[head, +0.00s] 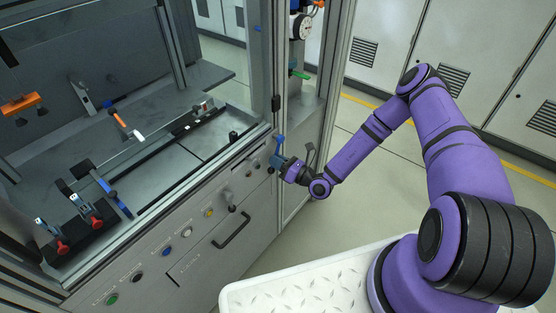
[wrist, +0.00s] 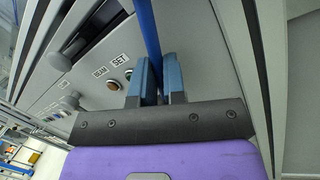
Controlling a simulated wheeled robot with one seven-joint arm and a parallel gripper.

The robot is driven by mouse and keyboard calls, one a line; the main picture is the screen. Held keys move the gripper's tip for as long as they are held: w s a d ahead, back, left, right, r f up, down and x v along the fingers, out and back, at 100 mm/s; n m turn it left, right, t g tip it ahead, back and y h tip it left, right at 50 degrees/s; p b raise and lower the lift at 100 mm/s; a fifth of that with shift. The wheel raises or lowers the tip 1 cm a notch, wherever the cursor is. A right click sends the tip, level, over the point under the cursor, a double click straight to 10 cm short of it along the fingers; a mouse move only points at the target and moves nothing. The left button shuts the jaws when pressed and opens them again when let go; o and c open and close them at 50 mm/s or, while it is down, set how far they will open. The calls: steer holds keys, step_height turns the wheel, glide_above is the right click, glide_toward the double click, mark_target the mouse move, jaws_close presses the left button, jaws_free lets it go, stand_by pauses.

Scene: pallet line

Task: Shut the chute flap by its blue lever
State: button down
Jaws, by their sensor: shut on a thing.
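My gripper (head: 278,160) is at the front right corner of the machine cabinet, low beside the control panel. In the wrist view its two blue-grey fingers (wrist: 160,72) are shut on the blue lever (wrist: 147,30), a thin bar that runs up out of the picture from between them. The lever's upper part (head: 279,143) also shows just above the gripper in the head view. The lever's gripped part is hidden by the fingers. I cannot clearly make out the chute flap in either view.
The panel carries several coloured buttons, a black drawer handle (head: 231,230) and a round knob (wrist: 69,102). A grey cabinet post (head: 335,60) stands right of the gripper. Clamps with red tips (head: 62,246) sit on the cabinet deck. The floor (head: 365,215) to the right is clear.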

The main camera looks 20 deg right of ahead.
stand_by(0.4)
steer(key=c, duration=1.2)
jaws_free()
steer(key=shift+s, duration=0.1)
steer(key=v, duration=1)
steer(key=shift+s+d+f, duration=0.1)
steer(key=shift+s+d, duration=0.1)
steer(key=shift+s, duration=0.05)
